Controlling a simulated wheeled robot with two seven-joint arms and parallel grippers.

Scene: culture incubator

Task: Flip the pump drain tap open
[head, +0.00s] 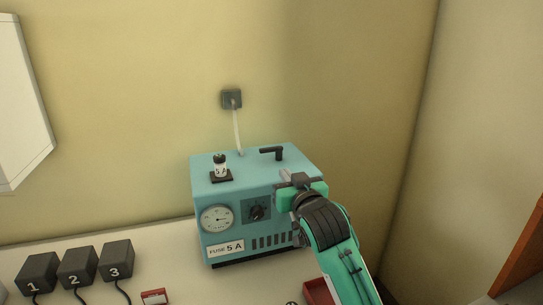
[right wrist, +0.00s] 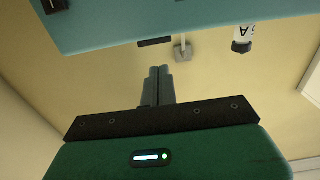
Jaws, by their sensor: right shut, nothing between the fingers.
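The pump (head: 213,192) is a teal box on the counter against the wall, with a round gauge, a dark knob (head: 257,211) and a "FUSE 5 A" label on its front. A black L-shaped handle (head: 272,153) stands on its top; I cannot tell whether it is the drain tap. My right gripper (head: 284,174) is in front of the pump's upper right part and hides that corner. In the right wrist view its fingers (right wrist: 160,85) are shut with nothing between them, and the teal pump edge (right wrist: 180,22) shows beyond them. My left gripper is not in view.
A fuse marked 5 A (head: 220,167) stands on the pump's top left. A cable runs to a wall socket (head: 232,98). Black blocks numbered 1, 2 and 3 (head: 116,260) stand at the left. Red items lie at the front. A wall closes the right side.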

